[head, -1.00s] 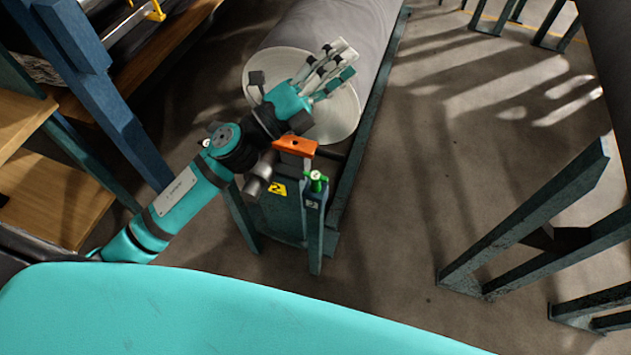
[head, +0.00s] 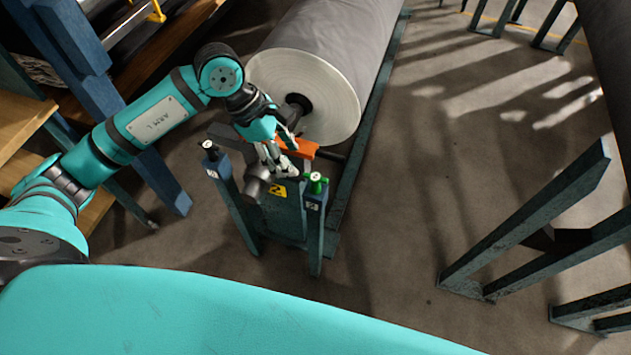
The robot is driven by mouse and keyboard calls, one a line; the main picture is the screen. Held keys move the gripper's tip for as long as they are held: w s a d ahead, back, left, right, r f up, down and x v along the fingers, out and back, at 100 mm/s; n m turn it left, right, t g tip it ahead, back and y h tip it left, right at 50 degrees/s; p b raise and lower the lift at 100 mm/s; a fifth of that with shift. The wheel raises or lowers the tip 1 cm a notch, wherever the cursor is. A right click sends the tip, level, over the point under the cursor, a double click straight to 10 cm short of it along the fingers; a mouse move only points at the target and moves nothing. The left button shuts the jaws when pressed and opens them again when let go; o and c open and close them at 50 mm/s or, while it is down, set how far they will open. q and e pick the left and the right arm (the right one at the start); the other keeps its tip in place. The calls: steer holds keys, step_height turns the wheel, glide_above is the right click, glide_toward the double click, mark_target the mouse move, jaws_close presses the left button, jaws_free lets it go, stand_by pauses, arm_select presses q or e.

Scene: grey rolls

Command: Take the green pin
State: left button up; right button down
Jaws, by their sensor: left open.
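The green pin (head: 316,183) stands upright on top of the right teal post (head: 314,228) at the front of the roll stand in the head view. It has a pale top. My left gripper (head: 284,172) is open just to the left of the pin, with its fingers pointing down over the front of the stand. The fingers look apart from the pin, and no thing shows between them. The gripper covers part of an orange block (head: 302,148) behind it. My right gripper is not in the picture.
A big grey roll (head: 325,45) lies behind the stand. A second post (head: 221,180) with a dark blue cap stands left of the gripper. A wooden shelf (head: 20,115) is at the left. Teal floor frames (head: 535,215) stand at the right, with open floor between.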

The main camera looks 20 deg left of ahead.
mark_target(310, 176)
arm_select(q)
steer(key=x, duration=0.7)
steer(key=p+x, duration=0.1)
steer(key=x, duration=0.2)
steer(key=shift+w+d, duration=0.35)
steer(key=shift+w, duration=0.05)
steer(key=shift+d+f, duration=0.2)
steer(key=shift+f, duration=0.25)
jaws_close()
